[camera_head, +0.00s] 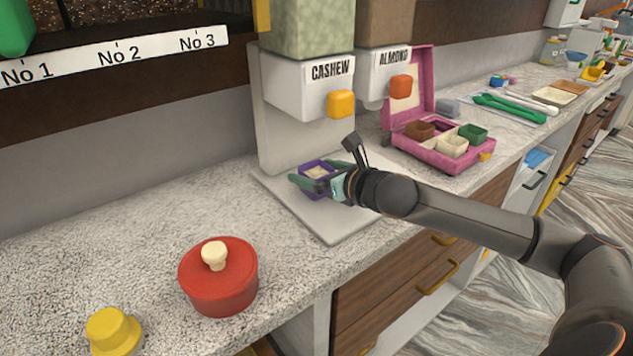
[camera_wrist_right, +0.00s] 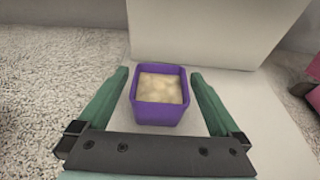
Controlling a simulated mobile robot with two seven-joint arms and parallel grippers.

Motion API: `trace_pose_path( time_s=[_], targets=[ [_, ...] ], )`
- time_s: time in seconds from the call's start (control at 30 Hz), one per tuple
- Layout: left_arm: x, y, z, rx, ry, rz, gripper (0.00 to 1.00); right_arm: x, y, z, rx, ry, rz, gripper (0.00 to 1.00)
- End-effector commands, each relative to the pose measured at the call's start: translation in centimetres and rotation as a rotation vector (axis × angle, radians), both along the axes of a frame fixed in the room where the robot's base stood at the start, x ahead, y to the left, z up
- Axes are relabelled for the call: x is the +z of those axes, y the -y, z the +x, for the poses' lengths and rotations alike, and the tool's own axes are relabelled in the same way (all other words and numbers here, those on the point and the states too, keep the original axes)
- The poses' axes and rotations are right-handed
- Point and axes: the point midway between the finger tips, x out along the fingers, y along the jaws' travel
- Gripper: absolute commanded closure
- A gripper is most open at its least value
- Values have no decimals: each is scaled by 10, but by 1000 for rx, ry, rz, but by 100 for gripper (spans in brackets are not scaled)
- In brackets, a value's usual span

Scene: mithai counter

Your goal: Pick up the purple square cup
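The purple square cup (camera_head: 318,173) stands upright on the white base plate of the cashew dispenser, below its spout. It holds a pale filling, which shows clearly in the right wrist view, where the cup (camera_wrist_right: 160,112) sits between the fingers. My right gripper (camera_head: 312,180) is open, with one green finger on each side of the cup. In the right wrist view the right gripper (camera_wrist_right: 160,92) shows a small gap on both sides of the cup. My left gripper is not in view.
The cashew dispenser (camera_head: 282,130) rises behind the cup. A pink box (camera_head: 437,157) with several small cups stands to the right. A red lidded pot (camera_head: 219,285) and a yellow-topped item (camera_head: 114,330) stand at the front left. The counter between pot and dispenser is clear.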

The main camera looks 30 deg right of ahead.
Motion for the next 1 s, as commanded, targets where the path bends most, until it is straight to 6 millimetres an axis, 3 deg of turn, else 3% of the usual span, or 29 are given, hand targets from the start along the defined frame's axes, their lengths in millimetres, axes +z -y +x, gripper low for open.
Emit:
trace_pose_path(
  time_s=[0.07,0.8,1.0],
  targets=[
    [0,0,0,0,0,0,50,0,0,0,0,0,0,8],
    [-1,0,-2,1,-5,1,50,1,0,0,0,1,0,91],
    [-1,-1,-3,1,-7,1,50,1,0,0,0,1,0,94]
  ],
)
